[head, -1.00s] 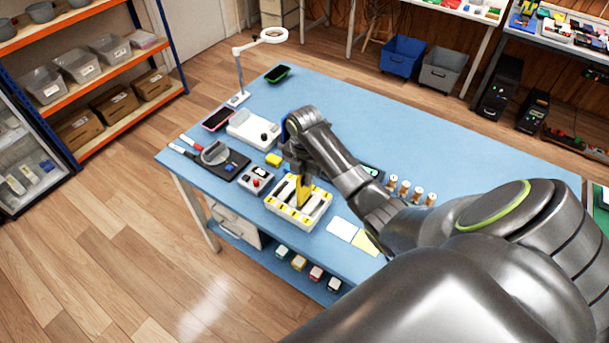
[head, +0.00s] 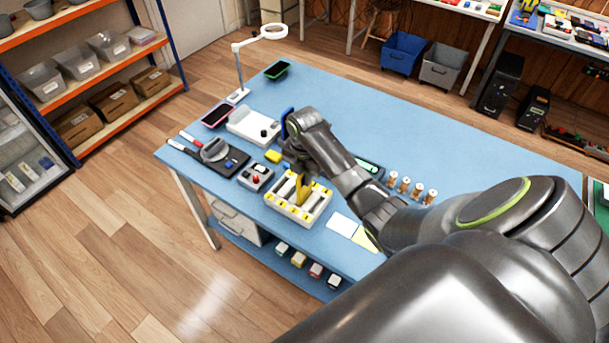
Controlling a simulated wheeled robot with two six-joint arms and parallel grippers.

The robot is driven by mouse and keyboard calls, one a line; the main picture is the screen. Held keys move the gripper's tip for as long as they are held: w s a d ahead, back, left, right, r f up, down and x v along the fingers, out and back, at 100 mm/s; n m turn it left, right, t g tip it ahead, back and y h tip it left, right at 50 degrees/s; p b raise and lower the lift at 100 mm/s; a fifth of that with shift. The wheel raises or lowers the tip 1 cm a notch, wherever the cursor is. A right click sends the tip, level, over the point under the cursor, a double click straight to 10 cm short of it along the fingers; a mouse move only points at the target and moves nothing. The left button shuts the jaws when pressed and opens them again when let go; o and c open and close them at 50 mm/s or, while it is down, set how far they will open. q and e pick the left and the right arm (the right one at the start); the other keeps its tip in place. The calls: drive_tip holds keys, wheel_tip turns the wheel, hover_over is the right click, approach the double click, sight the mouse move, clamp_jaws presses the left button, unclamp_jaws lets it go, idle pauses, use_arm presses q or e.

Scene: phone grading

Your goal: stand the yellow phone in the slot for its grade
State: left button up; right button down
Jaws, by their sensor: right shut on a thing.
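The yellow phone (head: 301,193) stands roughly upright at the slotted rack (head: 281,208), its lower part down among the slots. The rack is white with yellow labels along its edges. My right gripper (head: 299,174) is shut on the yellow phone's upper part, just above the rack. The gripper and wrist hide part of the phone and the rack's far side, so I cannot tell exactly which slot it is in. My left gripper is not in view.
Left of the rack are a small box with a red button (head: 256,178), a yellow block (head: 273,156) and a white device (head: 252,127). A pink-edged phone (head: 217,115) and a green-edged phone (head: 278,70) lie farther back. White and yellow cards (head: 341,226) lie right of the rack.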

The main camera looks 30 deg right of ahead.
drive_tip(key=shift+f, duration=0.15)
drive_tip(key=shift+f, duration=0.35)
drive_tip(key=shift+f, duration=0.2)
idle(0.5)
drive_tip(key=shift+f, duration=0.3)
drive_tip(key=c, duration=1.1)
unclamp_jaws()
drive_tip(key=shift+r, duration=0.1)
